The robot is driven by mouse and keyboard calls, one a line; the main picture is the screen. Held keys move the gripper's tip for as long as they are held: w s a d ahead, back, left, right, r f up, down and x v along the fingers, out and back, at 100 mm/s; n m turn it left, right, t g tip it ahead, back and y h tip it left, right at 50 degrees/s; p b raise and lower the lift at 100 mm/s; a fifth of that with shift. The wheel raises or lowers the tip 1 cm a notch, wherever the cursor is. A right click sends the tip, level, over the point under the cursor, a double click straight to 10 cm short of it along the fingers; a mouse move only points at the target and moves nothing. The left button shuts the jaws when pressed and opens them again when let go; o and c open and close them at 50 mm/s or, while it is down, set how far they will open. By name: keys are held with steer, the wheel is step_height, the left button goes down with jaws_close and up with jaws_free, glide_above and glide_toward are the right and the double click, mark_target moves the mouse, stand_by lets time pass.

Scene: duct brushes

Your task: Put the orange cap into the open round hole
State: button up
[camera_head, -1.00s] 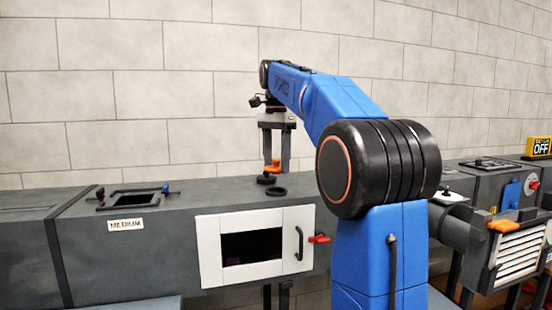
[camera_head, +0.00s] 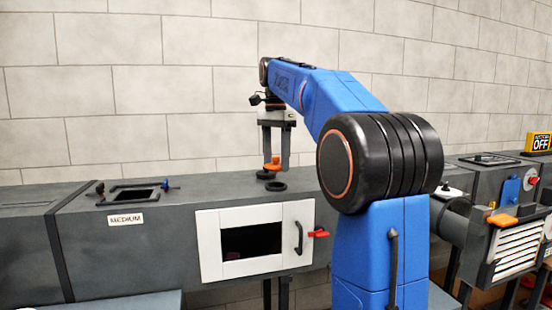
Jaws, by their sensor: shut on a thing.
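My gripper (camera_head: 275,160) points straight down over the top of the grey duct (camera_head: 190,205). It is shut on the small orange cap (camera_head: 272,162), which shows between its fingertips. Just below the cap is a dark round piece (camera_head: 266,175) on the duct top. Slightly nearer and to the right lies a black ring (camera_head: 277,187), which looks like the rim of a round opening. At this size I cannot tell whether the cap touches anything below it.
A black-framed square opening (camera_head: 133,195) lies on top at the left. My blue arm hides the duct's middle right. A louvred unit (camera_head: 515,255) stands right.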

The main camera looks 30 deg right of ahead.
steer(key=shift+f, duration=2.55)
steer(key=o, duration=1.1)
steer(key=shift+f, duration=0.1)
step_height(320, 180, up, 12)
steer(key=shift+f, duration=0.15)
steer(key=shift+r, duration=0.2)
steer(key=shift+a, duration=0.1)
